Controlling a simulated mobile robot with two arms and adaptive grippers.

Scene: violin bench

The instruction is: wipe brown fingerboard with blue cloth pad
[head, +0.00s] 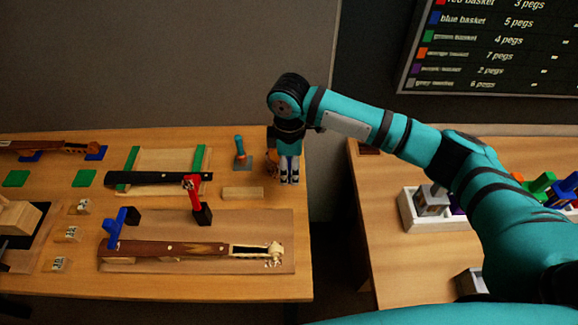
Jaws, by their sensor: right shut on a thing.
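The brown fingerboard (190,248) lies lengthwise on a neck on the wooden board at the front of the left bench. A dark strip runs along part of it, and a pale scroll is at its right end. My right gripper (289,180) is low over the bench's right end, well behind and right of the fingerboard. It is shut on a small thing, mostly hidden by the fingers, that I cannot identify. I cannot make out a blue cloth pad for certain. My left gripper is not in view.
A blue clamp (115,230) and a red clamp (193,195) stand near the fingerboard. A black fingerboard (150,178) lies behind. A teal-handled tool (240,148) stands left of my right gripper. A wood block (243,193) lies between. A gap separates the benches.

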